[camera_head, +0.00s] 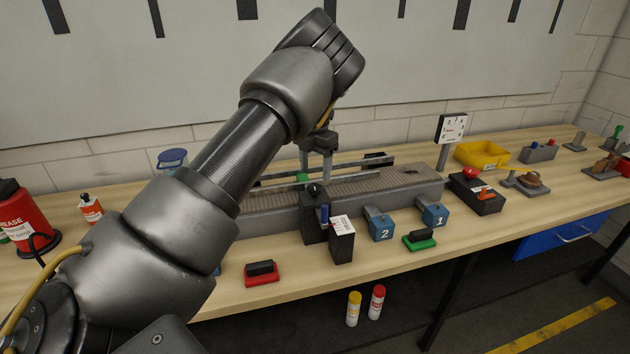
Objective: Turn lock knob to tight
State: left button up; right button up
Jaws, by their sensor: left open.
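My left arm comes in from the left and reaches over the bench. My left gripper (317,168) points down with its two fingers apart. It is just above a small round black knob (314,189) on top of a dark block at the front of the grey conveyor-like machine (400,186). This knob looks like the lock knob, but its marking cannot be read. I cannot tell whether the fingers touch it. A blue handle (324,214) stands on the dark block's front. My right gripper is not in view.
A dark box with a white label (342,240) stands close by on the right. Blue blocks marked 2 (381,227) and 1 (434,215) are farther right. Red (261,274) and green (420,240) stamp-like pieces lie near the front edge. A yellow bin (482,155) is at back right.

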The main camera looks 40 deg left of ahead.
aim_at(314, 187)
pick_arm(q)
notch_tip(314, 187, down, 4)
jog(key=shift+a+p, duration=0.1)
jog(key=shift+p, duration=0.45)
jog(key=shift+s+f, duration=0.15)
jog(key=shift+f, duration=0.3)
jog(key=shift+w+f, duration=0.2)
jog(key=shift+f, duration=0.05)
jog(key=shift+s, duration=0.15)
jog(key=c, duration=0.3)
jog(key=shift+r, duration=0.1)
jog(key=c, duration=0.7)
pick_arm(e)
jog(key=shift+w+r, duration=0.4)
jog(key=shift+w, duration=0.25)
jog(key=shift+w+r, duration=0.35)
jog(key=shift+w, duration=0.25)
